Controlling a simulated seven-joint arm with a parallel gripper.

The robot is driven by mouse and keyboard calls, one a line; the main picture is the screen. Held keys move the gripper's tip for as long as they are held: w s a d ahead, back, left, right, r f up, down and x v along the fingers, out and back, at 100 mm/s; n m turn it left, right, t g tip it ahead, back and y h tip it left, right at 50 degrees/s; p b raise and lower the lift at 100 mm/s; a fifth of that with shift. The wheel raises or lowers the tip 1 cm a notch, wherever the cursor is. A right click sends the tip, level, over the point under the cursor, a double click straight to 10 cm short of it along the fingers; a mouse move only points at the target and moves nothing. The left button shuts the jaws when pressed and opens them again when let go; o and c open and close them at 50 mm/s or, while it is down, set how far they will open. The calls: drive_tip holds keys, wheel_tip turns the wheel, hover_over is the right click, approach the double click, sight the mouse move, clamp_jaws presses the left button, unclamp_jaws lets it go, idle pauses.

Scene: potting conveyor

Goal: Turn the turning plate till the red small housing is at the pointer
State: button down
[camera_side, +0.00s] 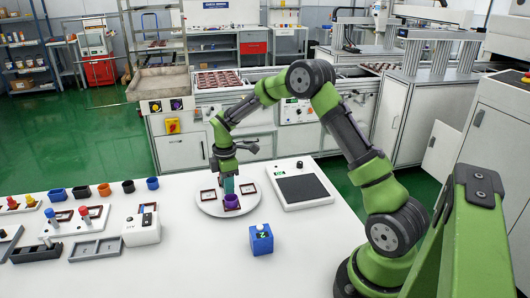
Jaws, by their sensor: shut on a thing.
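The turning plate (214,211) is a pale round disc on the white table. Two dark red square frames lie on it, one at the left (208,195) and one at the right (249,187). A purple round housing (231,202) stands near its front. My gripper (229,188) points down over the plate, shut on a teal upright piece (229,186) just behind and above the purple housing; whether the two touch is unclear. I cannot make out a clearly red small housing on the plate, nor the pointer.
A blue box with a pale button (261,239) stands front right of the plate. A dark-topped panel (302,189) lies to the right. Several small cups, one orange (104,190), line the table's left. A white box (141,229) and grey trays (96,249) stand left; the front middle is clear.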

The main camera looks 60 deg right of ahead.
drive_tip(key=shift+r, duration=0.15)
drive_tip(key=c, duration=1.2)
unclamp_jaws()
drive_tip(key=shift+o, duration=0.2)
wheel_tip(320, 180, up, 17)
